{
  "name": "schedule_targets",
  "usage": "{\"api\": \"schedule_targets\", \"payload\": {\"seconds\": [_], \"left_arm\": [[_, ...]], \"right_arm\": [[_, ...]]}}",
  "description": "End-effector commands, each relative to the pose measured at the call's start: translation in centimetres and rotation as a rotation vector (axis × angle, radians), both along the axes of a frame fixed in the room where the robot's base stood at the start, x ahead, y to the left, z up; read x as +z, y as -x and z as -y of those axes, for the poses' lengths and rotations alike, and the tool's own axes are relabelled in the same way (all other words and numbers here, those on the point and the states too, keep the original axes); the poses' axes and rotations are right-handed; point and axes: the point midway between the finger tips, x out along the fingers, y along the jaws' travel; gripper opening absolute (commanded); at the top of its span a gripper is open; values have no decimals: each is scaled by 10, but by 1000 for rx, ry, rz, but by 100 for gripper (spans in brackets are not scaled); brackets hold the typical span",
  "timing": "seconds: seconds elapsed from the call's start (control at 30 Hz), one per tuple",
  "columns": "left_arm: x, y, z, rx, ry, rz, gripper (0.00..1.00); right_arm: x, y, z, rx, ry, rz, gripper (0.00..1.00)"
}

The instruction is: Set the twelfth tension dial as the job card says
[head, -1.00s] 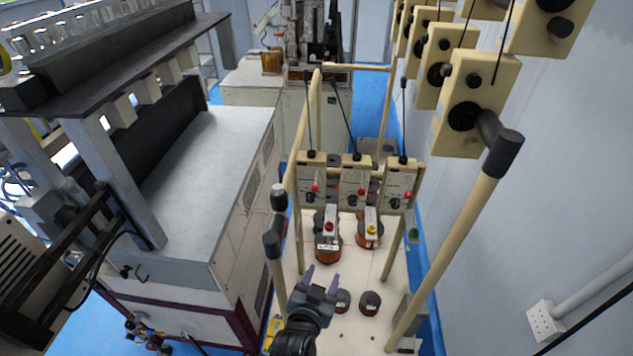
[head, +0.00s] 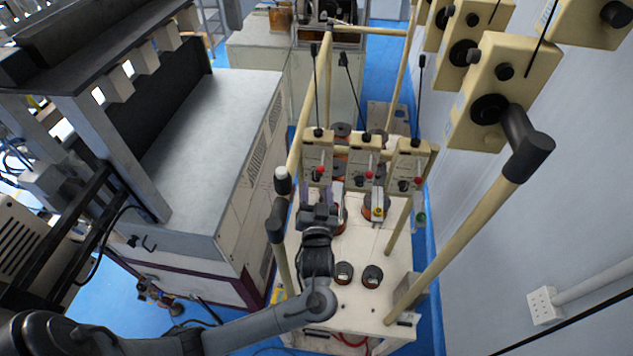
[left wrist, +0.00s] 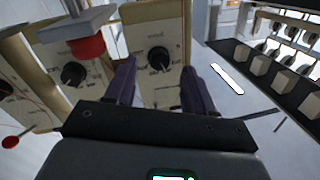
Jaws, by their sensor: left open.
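Three cream tension boxes stand in a row on the cart frame in the head view: the left box (head: 318,154), the middle box (head: 364,157) and the right box (head: 408,163). Each has a black dial low on its face. My left gripper (head: 320,190) is open and empty, just in front of and below the left box. In the left wrist view its fingers (left wrist: 158,68) stand either side of a black dial (left wrist: 159,58); contact cannot be told. A neighbouring dial (left wrist: 73,74) shows to its left. I cannot read the dial settings or identify a job card.
A red knob (left wrist: 85,47) juts close beside the left finger in the wrist view. Copper spools (head: 373,276) sit on the white cart top (head: 330,325). Cream posts flank the cart. A large grey machine (head: 215,150) stands left; larger tension boxes (head: 500,85) hang on the right.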

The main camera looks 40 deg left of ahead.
Motion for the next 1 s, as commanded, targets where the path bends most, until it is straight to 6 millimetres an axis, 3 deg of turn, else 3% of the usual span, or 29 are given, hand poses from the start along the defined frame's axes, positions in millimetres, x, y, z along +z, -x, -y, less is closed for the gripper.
{"api": "schedule_targets", "payload": {"seconds": [0.2,0.57,0.93,1.0], "left_arm": [[0,-14,-12,-2,-1,-2,54],[-1,-17,-15,-2,2,0,54],[-1,-17,-14,-2,2,0,0],[-1,-17,-14,-2,1,-1,0]], "right_arm": [[7,-1,-1,-4,-5,2,100],[8,-2,-3,-8,-13,4,100],[8,-2,-3,-7,-12,4,100],[8,-2,-2,-6,-9,5,100]]}}
